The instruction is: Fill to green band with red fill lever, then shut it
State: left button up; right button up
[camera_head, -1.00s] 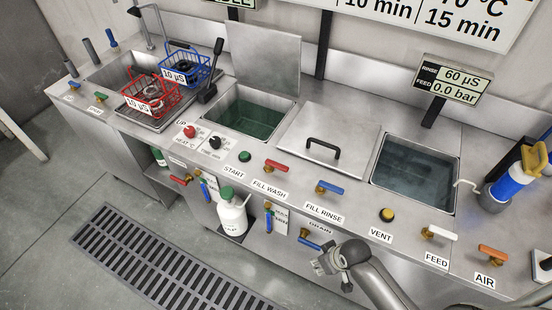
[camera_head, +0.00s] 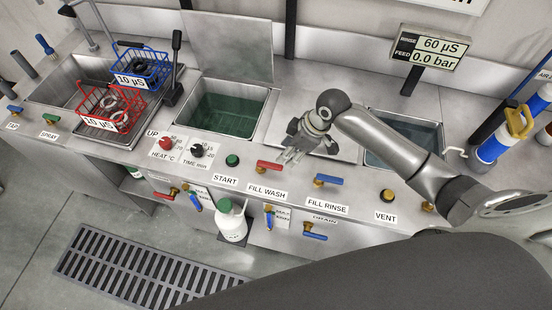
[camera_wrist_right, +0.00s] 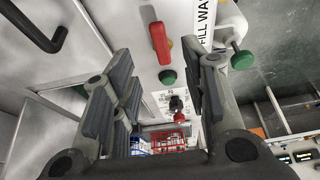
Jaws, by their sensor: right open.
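The red FILL WASH lever (camera_head: 270,166) sits on the front ledge of the steel bench, its handle lying roughly along the ledge. It also shows in the right wrist view (camera_wrist_right: 161,42), beyond the open fingers. The wash tank (camera_head: 247,131) behind it holds dark green liquid; I cannot make out a green band. My right gripper (camera_head: 290,156) is above the ledge, just behind and right of the lever, pointing towards it. In the right wrist view the gripper (camera_wrist_right: 163,88) is open and empty, with the lever apart from both fingers. My left gripper is out of view.
A green START button (camera_head: 232,160) is left of the lever, the blue FILL RINSE lever (camera_head: 328,181) right. A black lid handle (camera_wrist_right: 35,28) is close to my right gripper. Red (camera_head: 104,101) and blue (camera_head: 140,69) baskets stand at left. The display (camera_head: 436,53) reads 60 µS, 0.0 bar.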

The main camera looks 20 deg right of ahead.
send_over(276, 166)
jog(key=s+d, duration=0.1)
jog(key=d, duration=0.1)
jog(key=f, duration=0.4)
jog(key=shift+s+a+f+p, duration=0.1)
jog(key=shift+s+f+p, duration=0.1)
jog(key=shift+p, duration=0.2)
jog(key=x, duration=0.3)
jog(key=shift+w+f, duration=0.1)
jog(key=shift+w, duration=0.05)
jog(key=shift+a+f, duration=0.1)
jog(key=shift+f, duration=0.25)
jog(key=shift+w+f, duration=0.1)
jog(key=shift+c, duration=0.5)
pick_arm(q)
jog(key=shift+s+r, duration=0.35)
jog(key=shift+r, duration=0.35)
pick_arm(e)
grip_shut()
